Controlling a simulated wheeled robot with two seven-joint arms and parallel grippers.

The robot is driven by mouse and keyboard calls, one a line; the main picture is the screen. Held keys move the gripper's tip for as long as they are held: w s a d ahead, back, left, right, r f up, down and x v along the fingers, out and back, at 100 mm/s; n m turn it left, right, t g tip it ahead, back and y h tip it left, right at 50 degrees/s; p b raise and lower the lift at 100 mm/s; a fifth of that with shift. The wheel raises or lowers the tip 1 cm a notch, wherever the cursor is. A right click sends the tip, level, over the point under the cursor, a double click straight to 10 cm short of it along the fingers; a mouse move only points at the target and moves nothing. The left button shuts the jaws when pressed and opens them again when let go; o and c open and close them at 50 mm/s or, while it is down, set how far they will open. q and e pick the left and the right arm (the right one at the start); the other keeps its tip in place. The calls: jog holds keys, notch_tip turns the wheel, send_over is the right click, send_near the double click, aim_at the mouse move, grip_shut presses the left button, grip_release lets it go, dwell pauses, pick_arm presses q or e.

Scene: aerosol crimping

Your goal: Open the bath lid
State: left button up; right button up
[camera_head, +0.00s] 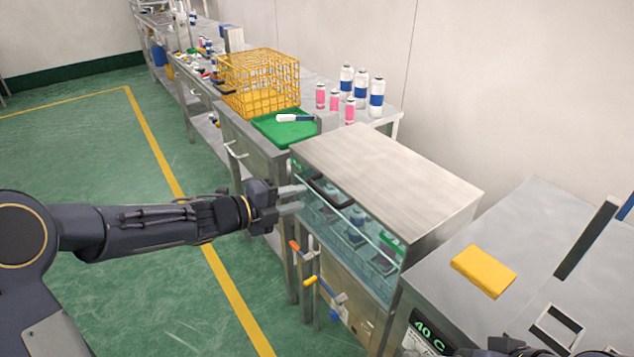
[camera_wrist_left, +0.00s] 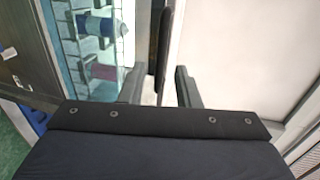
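The bath (camera_head: 345,235) is a steel unit with a clear front, through which water and several small items show. Its lid (camera_head: 390,175) is a flat brushed-steel top and looks shut. A dark handle bar (camera_head: 328,193) is at the lid's front edge. My left gripper (camera_head: 293,198) is in front of the bath, its fingers pointing at the handle. In the left wrist view, the handle bar (camera_wrist_left: 163,50) runs between the two fingers (camera_wrist_left: 158,90), with gaps on both sides, so the gripper is open. Dark parts of my right arm show at the bottom right; its fingertips cannot be made out.
A yellow block (camera_head: 483,271) lies on the steel unit to the right. Orange and blue valve handles (camera_head: 310,281) stick out below the bath's front. A green tray (camera_head: 283,128), a yellow wire basket (camera_head: 258,82) and several bottles stand on the bench behind. The floor at left is clear.

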aim_at(319, 193)
pick_arm(q)
jog(key=x, duration=0.7)
jog(key=shift+d, duration=0.35)
grip_shut()
